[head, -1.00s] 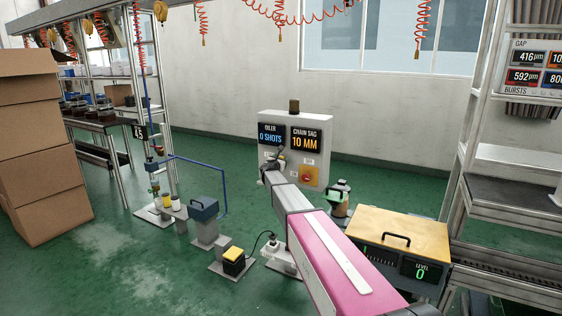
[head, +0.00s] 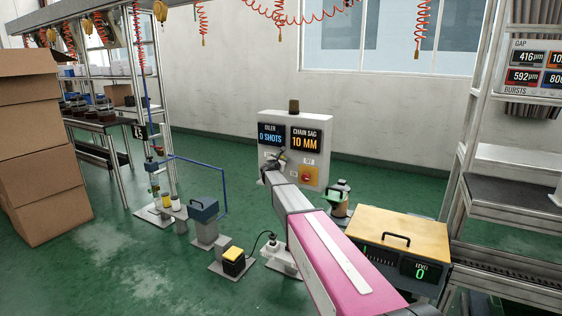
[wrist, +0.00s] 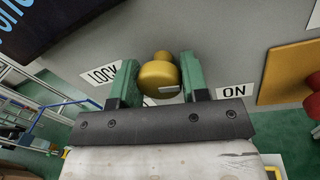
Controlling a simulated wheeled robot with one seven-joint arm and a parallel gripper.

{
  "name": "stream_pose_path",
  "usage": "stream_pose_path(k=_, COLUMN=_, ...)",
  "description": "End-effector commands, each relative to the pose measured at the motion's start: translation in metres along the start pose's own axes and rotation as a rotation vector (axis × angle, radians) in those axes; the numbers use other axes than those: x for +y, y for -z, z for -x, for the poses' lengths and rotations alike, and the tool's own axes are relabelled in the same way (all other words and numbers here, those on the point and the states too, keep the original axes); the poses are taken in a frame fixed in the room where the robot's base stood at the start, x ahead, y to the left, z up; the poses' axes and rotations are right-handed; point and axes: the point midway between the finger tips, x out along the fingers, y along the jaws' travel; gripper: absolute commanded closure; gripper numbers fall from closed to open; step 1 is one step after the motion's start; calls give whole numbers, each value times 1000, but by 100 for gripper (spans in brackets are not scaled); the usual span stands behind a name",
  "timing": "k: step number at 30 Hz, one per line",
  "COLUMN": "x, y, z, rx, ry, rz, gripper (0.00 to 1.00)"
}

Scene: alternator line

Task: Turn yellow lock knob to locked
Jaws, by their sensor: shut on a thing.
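The yellow knob (wrist: 158,78) sticks out of the grey panel face, with a small pale mark on its rim. My gripper (wrist: 157,64) has its green fingers on either side of the knob and is shut on it. A white LOCK label (wrist: 103,74) is to the left of the fingers and a white ON label (wrist: 235,91) to the right. In the head view my gripper (head: 275,162) is at the front of the grey control panel (head: 322,182), and my arm hides the knob there.
A red knob on a yellow plate (head: 309,174) is right of my gripper on the same panel. The displays above read 0 SHOTS and 10 MM. A yellow-topped box (head: 380,222) stands beside my arm on the right. Cardboard boxes (head: 40,140) are stacked far left.

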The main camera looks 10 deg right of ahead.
Motion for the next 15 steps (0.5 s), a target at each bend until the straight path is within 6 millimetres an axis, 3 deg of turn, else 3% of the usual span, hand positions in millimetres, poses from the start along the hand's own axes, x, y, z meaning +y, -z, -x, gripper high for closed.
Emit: stream_pose_path(k=15, x=0, y=1, z=0, rx=-56, ry=-10, rz=-455, gripper=82)
